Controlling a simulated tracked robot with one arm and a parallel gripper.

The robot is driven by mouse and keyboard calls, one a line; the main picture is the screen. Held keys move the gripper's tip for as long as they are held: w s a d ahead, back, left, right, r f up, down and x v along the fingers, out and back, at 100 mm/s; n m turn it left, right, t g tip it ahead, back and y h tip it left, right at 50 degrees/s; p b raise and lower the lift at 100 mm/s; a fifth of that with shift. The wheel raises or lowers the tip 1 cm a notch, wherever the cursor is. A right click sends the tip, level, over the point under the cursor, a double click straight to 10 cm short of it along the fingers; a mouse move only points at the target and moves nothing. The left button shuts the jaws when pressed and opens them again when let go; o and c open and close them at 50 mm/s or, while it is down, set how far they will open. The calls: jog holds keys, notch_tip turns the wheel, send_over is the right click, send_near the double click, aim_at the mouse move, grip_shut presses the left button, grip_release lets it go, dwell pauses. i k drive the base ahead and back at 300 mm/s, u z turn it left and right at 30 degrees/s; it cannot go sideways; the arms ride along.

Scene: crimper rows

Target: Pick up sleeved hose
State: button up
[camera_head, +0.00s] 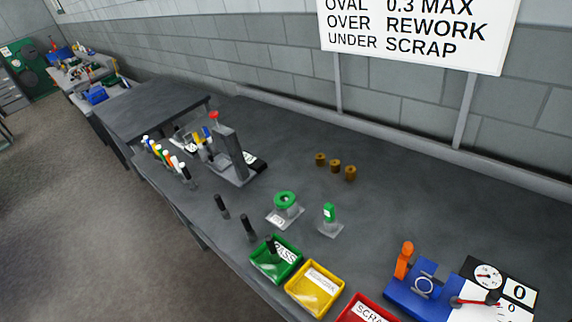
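Several dark upright cylinders that look like hose pieces stand along the bench's front edge, among them one (222,206) at the left and another (248,226) nearer the green bin. A third dark piece (270,244) shows at the green bin; I cannot tell whether it stands in or behind it. No sleeve can be made out on them at this size. Three brass-coloured sleeves (335,166) stand loose towards the back of the bench. A grey press (229,155) with a red knob stands at the left. My gripper is not in view.
Green (286,262), yellow (314,288) and red (366,310) bins line the front edge. Green-topped fixtures (285,202) (329,217) stand mid-bench. A blue gauge fixture (424,289) with an orange handle is at right. Colour-topped items (165,157) stand front left. The middle right bench (410,205) is clear.

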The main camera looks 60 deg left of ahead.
aim_at(249, 231)
jog(key=u, duration=0.4)
jog(key=i, duration=1.05)
jog(key=u, duration=0.8)
